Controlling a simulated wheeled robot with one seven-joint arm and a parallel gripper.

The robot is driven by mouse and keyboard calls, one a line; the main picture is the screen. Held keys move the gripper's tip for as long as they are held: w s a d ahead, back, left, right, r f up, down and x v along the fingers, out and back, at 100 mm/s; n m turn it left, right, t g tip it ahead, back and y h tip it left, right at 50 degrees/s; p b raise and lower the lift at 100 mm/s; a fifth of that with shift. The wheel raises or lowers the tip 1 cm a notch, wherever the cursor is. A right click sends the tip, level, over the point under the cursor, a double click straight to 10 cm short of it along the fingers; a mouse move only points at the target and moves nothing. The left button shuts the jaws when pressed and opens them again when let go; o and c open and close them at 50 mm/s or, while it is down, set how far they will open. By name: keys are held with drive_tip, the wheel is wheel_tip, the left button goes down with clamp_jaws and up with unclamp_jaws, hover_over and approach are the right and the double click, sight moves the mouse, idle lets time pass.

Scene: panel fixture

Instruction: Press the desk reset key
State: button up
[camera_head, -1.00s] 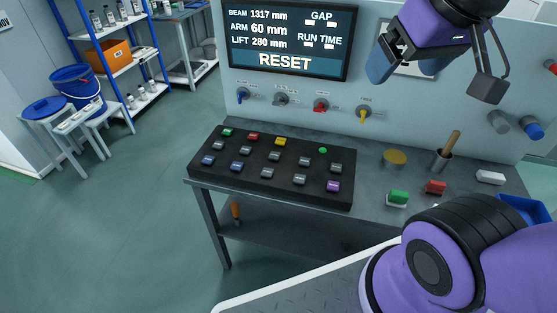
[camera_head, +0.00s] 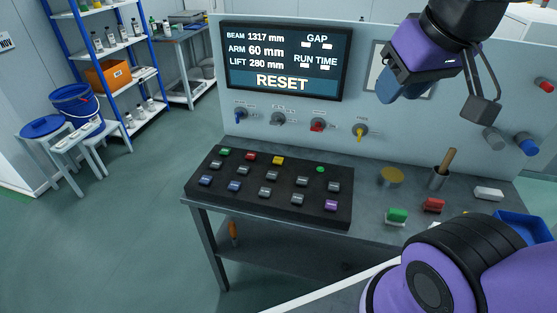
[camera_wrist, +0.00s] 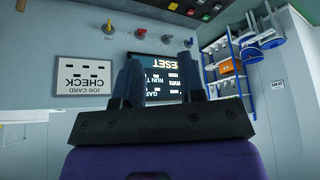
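A black key console (camera_head: 250,208) lies on the grey desk (camera_head: 375,215). It carries rows of small green, red, yellow, grey, blue and purple keys (camera_head: 331,205); their labels are too small to read, so I cannot tell which is the reset key. The wall screen (camera_head: 285,60) shows the word RESET. My gripper (camera_head: 398,88) hangs in the air at the upper right, in front of the wall panel and apart from the console. In the wrist view its two dark fingers (camera_wrist: 159,75) stand apart with nothing between them; a few keys (camera_wrist: 205,8) show at the top edge.
Several coloured knobs (camera_head: 317,125) stick out of the wall panel below the screen.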

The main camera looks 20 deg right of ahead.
clamp_jaws()
idle(1.3)
